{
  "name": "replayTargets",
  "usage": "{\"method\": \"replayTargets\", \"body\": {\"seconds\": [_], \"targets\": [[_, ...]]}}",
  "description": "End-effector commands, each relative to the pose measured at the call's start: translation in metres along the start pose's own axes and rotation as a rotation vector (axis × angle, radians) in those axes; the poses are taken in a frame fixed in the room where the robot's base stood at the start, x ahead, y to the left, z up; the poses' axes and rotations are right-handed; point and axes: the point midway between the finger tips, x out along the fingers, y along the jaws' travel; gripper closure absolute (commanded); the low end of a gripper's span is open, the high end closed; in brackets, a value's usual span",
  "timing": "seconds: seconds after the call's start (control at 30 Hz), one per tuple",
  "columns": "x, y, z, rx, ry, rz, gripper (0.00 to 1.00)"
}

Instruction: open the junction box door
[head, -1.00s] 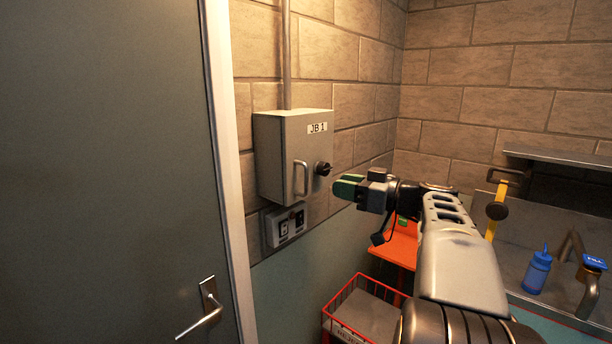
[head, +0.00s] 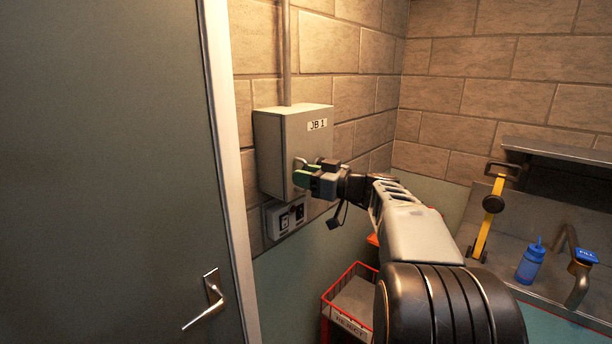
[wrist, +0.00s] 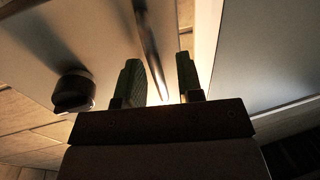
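The junction box (head: 285,135) is a grey box labelled "JB 1" on the brick wall, and its door looks shut. My gripper (head: 303,175) is at the front of the door and hides most of the handle in the head view. In the wrist view, the metal bar handle (wrist: 150,45) runs between the two green fingers of my gripper (wrist: 159,82). The fingers are apart, with a gap on each side of the bar. The round black knob (wrist: 73,92) is left of the fingers in the wrist view.
A small socket or switch unit (head: 285,218) is just below the box. A grey door (head: 110,150) with a lever handle stands at the left. A red wire basket (head: 350,300) is below. A sink counter with a blue bottle (head: 530,262) is at the right.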

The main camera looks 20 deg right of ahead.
Motion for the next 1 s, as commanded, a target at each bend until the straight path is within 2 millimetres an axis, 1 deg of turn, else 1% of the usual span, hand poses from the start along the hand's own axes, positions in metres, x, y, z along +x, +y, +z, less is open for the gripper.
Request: {"method": "replayTargets", "body": {"seconds": [0.07,0.4,0.83,1.0], "targets": [[-0.0001,0.0,0.0,0.0,0.0,0.0,0.68],[-0.0003,-0.0001,-0.0001,0.0,0.0,0.0,1.0],[-0.0002,-0.0004,0.0004,0.0,0.0,-0.004,1.0],[0.0,-0.0041,0.0036,-0.002,0.001,-0.054,1.0]]}}
